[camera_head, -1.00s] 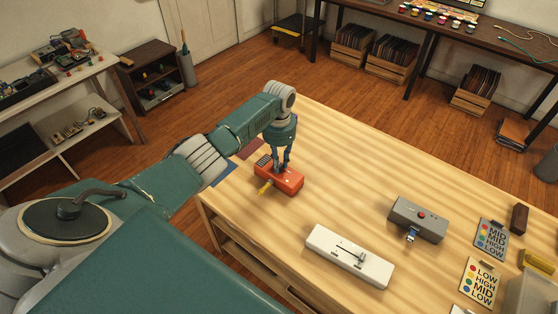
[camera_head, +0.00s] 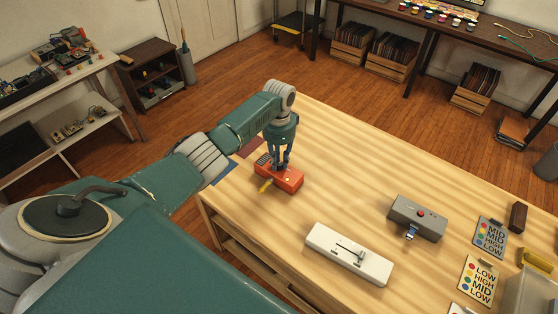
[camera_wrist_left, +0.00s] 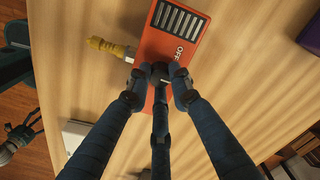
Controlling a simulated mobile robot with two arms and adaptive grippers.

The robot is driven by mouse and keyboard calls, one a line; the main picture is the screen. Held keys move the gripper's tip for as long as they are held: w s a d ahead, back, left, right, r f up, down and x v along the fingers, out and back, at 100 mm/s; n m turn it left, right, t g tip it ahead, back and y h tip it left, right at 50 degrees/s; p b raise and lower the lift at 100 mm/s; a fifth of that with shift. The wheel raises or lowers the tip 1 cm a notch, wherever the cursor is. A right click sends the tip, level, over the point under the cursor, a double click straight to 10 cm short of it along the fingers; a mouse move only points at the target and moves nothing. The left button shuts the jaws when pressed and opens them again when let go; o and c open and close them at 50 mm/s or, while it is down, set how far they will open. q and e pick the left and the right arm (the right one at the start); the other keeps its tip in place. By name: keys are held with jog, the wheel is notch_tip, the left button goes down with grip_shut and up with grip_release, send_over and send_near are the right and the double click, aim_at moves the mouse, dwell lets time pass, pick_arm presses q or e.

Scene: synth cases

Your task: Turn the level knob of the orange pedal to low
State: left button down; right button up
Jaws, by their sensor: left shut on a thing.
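The orange pedal (camera_head: 289,182) lies on the wooden table near its left edge; it also shows in the left wrist view (camera_wrist_left: 193,47) with a dark slatted pad and the letters "OFF". A yellow plug (camera_head: 266,186) sticks out of its side. My left gripper (camera_head: 281,167) comes down onto the pedal from above. In the left wrist view its fingers (camera_wrist_left: 160,76) are closed around a small dark knob (camera_wrist_left: 159,71) on the pedal. The fingers hide most of the knob, so its setting cannot be read. My right gripper is in neither current view.
Cards with level words (camera_head: 480,281) and a clear bin (camera_head: 532,293) are at the far right.

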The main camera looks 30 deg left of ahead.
aim_at(279, 163)
pick_arm(q)
jog(key=c, duration=1.5)
grip_release()
jog(key=shift+c, duration=0.2)
jog(key=shift+r, duration=0.15)
notch_tip(279, 163, up, 12)
jog(key=shift+f, duration=0.2)
